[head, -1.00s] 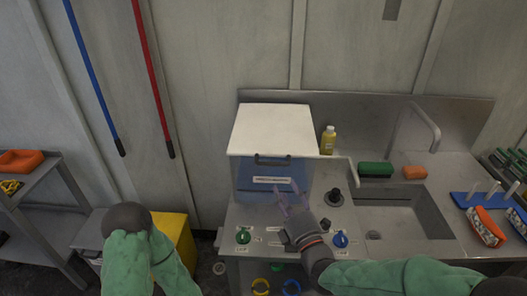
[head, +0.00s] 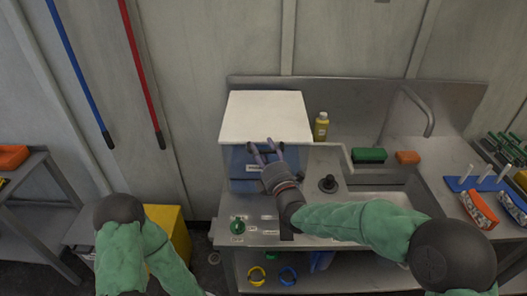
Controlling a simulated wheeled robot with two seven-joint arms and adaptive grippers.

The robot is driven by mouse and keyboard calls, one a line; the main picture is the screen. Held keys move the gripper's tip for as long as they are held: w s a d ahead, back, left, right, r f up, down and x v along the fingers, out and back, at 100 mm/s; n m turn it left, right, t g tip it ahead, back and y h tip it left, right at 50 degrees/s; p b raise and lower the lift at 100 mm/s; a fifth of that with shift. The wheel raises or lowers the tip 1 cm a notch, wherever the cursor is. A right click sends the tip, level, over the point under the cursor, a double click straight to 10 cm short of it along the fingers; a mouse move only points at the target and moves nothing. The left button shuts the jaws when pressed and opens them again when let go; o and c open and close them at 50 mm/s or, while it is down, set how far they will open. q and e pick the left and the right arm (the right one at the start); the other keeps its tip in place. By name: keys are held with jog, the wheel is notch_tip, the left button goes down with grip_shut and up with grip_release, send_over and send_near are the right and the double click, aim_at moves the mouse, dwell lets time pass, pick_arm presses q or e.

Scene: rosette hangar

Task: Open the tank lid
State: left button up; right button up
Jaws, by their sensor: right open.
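The tank (head: 240,165) is a blue box with a label on its front, standing at the left end of the steel counter. Its white lid (head: 265,117) lies flat and shut on top. My right gripper (head: 265,146) is open at the lid's front edge, its fingers pointing away from me. It covers the place of the lid's dark handle, so I cannot tell whether the fingers touch or straddle it. My left arm is at the lower left, and its gripper is out of view.
A sink (head: 385,195) with a tap lies to the right. A yellow bottle (head: 321,127), a green sponge (head: 368,155) and an orange sponge (head: 408,157) stand behind it. A black knob (head: 328,184) and a green knob (head: 238,226) are on the counter. A yellow bin (head: 167,226) stands left.

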grip_shut()
